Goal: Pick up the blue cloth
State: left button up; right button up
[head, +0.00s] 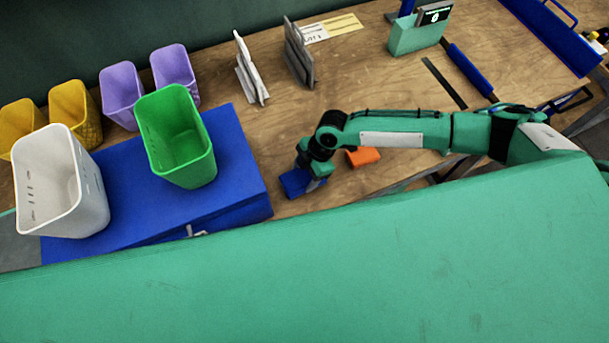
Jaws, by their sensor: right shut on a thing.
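The blue cloth (294,183) is a small dark blue piece on the wooden table, just right of the large blue box. My right gripper (311,182) is over its right part and shut on it. The gripper hides some of the cloth, and I cannot tell whether the cloth is clear of the table. My left gripper is not in the head view.
An orange block (363,156) lies just right of my gripper. The blue box (240,185) carries a green bin (180,145) and a white bin (62,185). Grey metal plates (299,52) stand behind. A green surface (330,275) fills the front.

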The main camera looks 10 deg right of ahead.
aim_at(305, 176)
notch_tip(305, 176, up, 19)
jog(key=b, duration=0.4)
jog(key=shift+f, duration=0.2)
jog(key=shift+o, duration=0.7)
jog(key=shift+c, duration=0.2)
